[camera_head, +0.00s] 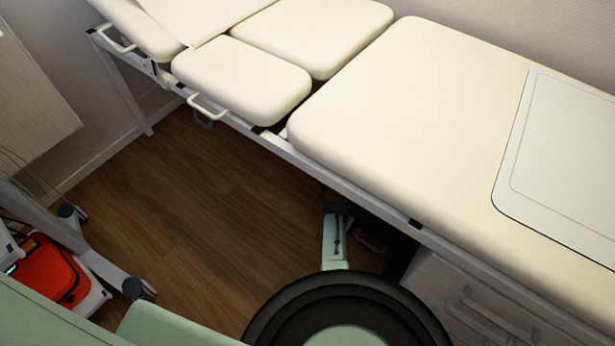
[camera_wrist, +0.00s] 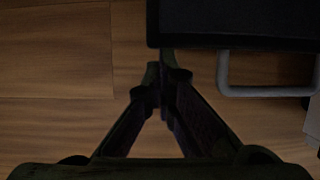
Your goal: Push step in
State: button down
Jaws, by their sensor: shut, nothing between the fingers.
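The step shows in the wrist view as a dark flat slab (camera_wrist: 235,22) with a grey looped bar (camera_wrist: 265,90) along its near side. In the head view, a pale loop (camera_head: 371,241) and a dark area under the couch's edge seem to be part of it; the couch hides most. My gripper (camera_wrist: 165,68) is shut and empty. Its fingertips are at the slab's near edge, close to its left corner, left of the looped bar. I cannot tell if they touch it. In the head view my arm reaches down to the couch's edge and the fingertips are hidden.
The cream padded couch (camera_head: 400,130) with a white frame overhangs the floor. A drawer cabinet (camera_head: 440,285) with bar handles stands under it, right of my arm. A wheeled stand (camera_head: 100,265) with a red device (camera_head: 50,270) is at left. Wooden floor (camera_head: 200,215) between is clear.

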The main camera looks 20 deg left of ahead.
jog(key=shift+w+r, duration=0.3)
jog(key=v, duration=0.7)
jog(key=shift+s, duration=0.4)
